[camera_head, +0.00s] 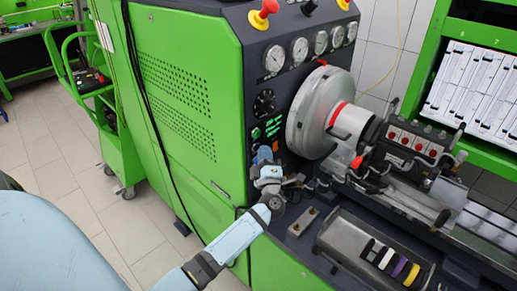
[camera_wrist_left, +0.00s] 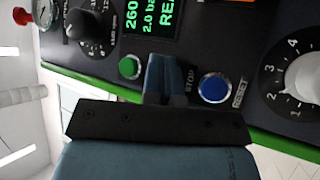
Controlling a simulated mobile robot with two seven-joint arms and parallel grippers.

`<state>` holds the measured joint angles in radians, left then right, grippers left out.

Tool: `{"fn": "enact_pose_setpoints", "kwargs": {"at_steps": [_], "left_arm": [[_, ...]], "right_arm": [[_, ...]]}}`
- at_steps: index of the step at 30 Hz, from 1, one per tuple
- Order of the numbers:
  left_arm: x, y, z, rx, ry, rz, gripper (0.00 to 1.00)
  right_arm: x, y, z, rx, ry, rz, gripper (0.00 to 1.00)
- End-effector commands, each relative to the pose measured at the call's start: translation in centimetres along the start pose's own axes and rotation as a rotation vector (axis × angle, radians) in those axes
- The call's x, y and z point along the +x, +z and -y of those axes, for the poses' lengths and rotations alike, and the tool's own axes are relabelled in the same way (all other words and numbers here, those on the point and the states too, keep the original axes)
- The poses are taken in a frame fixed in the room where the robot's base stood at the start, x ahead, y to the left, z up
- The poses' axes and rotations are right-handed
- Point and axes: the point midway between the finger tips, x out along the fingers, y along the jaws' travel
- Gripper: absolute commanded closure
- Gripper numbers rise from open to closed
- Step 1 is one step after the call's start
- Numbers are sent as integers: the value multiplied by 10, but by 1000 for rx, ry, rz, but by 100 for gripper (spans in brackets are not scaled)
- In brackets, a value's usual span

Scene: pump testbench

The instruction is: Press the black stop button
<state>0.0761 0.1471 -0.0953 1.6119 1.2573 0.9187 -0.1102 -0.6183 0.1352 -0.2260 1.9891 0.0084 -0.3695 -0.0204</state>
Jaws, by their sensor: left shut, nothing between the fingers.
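My left gripper (camera_head: 264,156) is at the front panel of the green pump testbench (camera_head: 185,90). In the left wrist view its fingers (camera_wrist_left: 162,76) are shut and empty, over the panel between a green button (camera_wrist_left: 130,67) and a blue button (camera_wrist_left: 215,88). A STOP label (camera_wrist_left: 189,82) shows just right of the fingers. The black stop button itself is not visible; the fingers cover the panel beside the label. I cannot tell whether the fingertips touch anything. My right gripper is not in view.
A lit display (camera_wrist_left: 152,18), a black knob (camera_wrist_left: 82,24) and a numbered dial (camera_wrist_left: 300,75) are near the fingers. In the head view, a red mushroom button (camera_head: 263,14) and gauges (camera_head: 300,50) are above; a round metal housing (camera_head: 315,112) stands close right.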

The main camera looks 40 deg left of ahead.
Motion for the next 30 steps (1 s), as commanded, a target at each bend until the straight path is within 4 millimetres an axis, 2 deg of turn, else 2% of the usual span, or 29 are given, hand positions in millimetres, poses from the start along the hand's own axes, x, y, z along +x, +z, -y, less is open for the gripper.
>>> {"fn": "enact_pose_setpoints", "kwargs": {"at_steps": [11,23,30], "left_arm": [[-12,8,-9,-1,-1,-1,100],[-14,10,-10,-1,-1,0,100],[-28,20,-20,-2,-2,1,100]], "right_arm": [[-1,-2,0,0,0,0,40],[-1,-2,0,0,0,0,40],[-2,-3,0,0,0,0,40]]}}
